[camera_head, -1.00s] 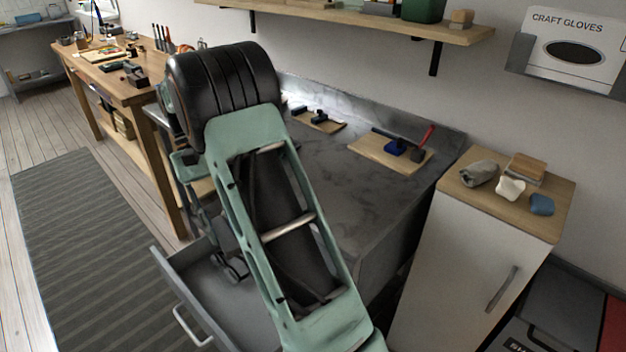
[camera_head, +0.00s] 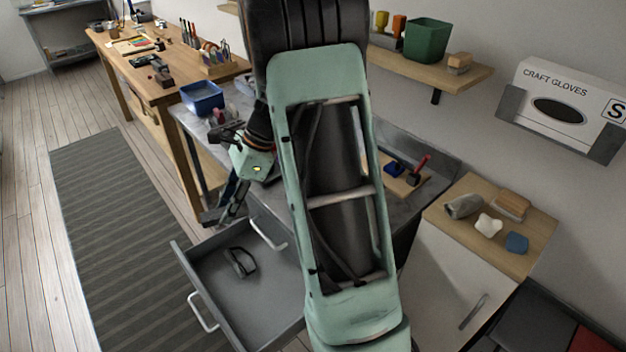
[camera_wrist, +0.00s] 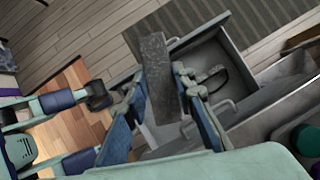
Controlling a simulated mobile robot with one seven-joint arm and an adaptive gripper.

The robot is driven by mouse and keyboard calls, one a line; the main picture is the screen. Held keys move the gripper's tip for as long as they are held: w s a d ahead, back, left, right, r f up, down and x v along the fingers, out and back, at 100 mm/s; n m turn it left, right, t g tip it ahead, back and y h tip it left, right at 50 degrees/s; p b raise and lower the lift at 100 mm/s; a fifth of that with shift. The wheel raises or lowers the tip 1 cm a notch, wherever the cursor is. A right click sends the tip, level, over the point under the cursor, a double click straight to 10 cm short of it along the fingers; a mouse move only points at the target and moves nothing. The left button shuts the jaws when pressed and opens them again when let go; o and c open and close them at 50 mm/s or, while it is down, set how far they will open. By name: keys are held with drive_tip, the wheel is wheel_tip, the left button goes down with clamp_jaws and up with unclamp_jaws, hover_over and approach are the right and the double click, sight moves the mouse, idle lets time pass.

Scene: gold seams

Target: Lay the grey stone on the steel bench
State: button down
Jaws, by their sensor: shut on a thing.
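The grey stone (camera_wrist: 158,85) is a long rough grey block. In the wrist view it lies between the two fingers of my gripper (camera_wrist: 162,95), which is shut on it. In the head view my gripper (camera_head: 228,205) hangs left of the steel bench, above and behind the open drawer, with the stone hard to make out there. The steel bench (camera_head: 270,200) has a grey metal top, partly hidden behind my arm. It also shows in the wrist view (camera_wrist: 275,105), right of the stone.
The open grey drawer (camera_head: 255,290) juts out from the bench, with a black looped object (camera_head: 240,262) inside. A blue bin (camera_head: 202,98) stands at the bench's far left. A board with tools (camera_head: 405,180) lies on the right. A wooden-topped cabinet (camera_head: 460,225) stands beside the bench.

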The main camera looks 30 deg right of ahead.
drive_tip(key=s+d+r+m+t+h+p, duration=0.3)
drive_tip(key=s+d+m+p, duration=0.1)
drive_tip(key=d+m, duration=0.25)
drive_tip(key=s+d+r+m+t+h+p, duration=0.2)
drive_tip(key=s+d+m+p, duration=0.1)
drive_tip(key=d+m, duration=0.4)
drive_tip(key=shift+m, duration=0.55)
drive_tip(key=w+d+f, duration=0.2)
drive_tip(key=d+f, duration=0.1)
drive_tip(key=w+d+f, duration=0.2)
drive_tip(key=d+f, duration=0.1)
drive_tip(key=w+d+f, duration=0.3)
drive_tip(key=d, duration=0.1)
drive_tip(key=shift+w+d, duration=0.1)
drive_tip(key=shift+w+d+f+b, duration=0.15)
drive_tip(key=shift+f+b, duration=0.15)
drive_tip(key=shift+f, duration=0.65)
drive_tip(key=shift+w+d+f+b, duration=0.1)
drive_tip(key=shift+f+b, duration=0.15)
drive_tip(key=shift+f, duration=0.65)
drive_tip(key=shift+f, duration=0.2)
drive_tip(key=c, duration=1.6)
unclamp_jaws()
drive_tip(key=shift+s, duration=0.1)
drive_tip(key=shift+r, duration=0.1)
